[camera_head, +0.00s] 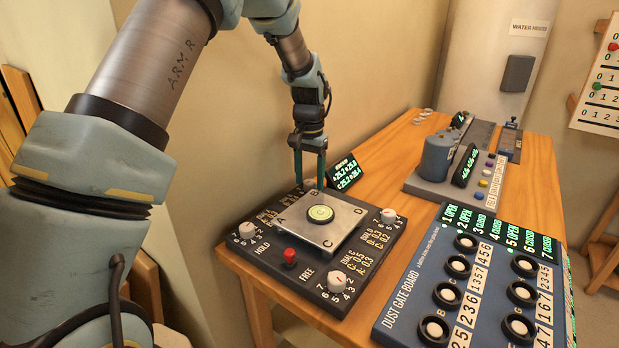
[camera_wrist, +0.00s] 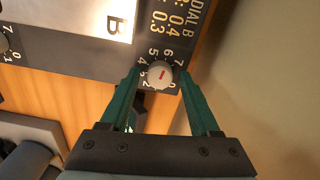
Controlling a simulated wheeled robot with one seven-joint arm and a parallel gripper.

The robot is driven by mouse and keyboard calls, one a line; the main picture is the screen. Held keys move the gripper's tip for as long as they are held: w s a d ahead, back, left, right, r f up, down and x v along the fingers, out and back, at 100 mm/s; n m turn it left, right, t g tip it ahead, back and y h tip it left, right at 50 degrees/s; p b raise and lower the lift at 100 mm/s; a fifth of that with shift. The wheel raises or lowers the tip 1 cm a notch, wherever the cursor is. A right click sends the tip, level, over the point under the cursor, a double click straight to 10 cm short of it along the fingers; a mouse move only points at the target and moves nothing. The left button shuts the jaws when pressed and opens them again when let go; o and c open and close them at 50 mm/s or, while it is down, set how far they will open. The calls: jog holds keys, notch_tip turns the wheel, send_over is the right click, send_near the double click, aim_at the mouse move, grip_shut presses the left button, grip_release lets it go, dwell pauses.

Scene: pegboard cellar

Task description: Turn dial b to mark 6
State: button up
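Dial B (camera_wrist: 160,74) is a white round knob with a red line, on the dark board's edge beside the plate corner marked B. Numbers ring it; the 5 and 6 sit just above it in the wrist view. The red line runs roughly up and down there; which mark it meets is too small to tell. My gripper (camera_wrist: 160,82) is open, with one green finger on each side of the knob and a gap showing. In the head view my gripper (camera_head: 309,180) points down at the board's back corner, where dial B is mostly hidden.
The dust gate board (camera_head: 408,290) is at right.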

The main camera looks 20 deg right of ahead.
aim_at(310, 182)
jog(key=shift+o, duration=0.2)
jog(key=shift+r, duration=0.1)
notch_tip(310, 182, up, 11)
jog(key=b, duration=0.2)
jog(key=shift+f, duration=0.2)
jog(key=shift+s, duration=0.1)
dwell(0.4)
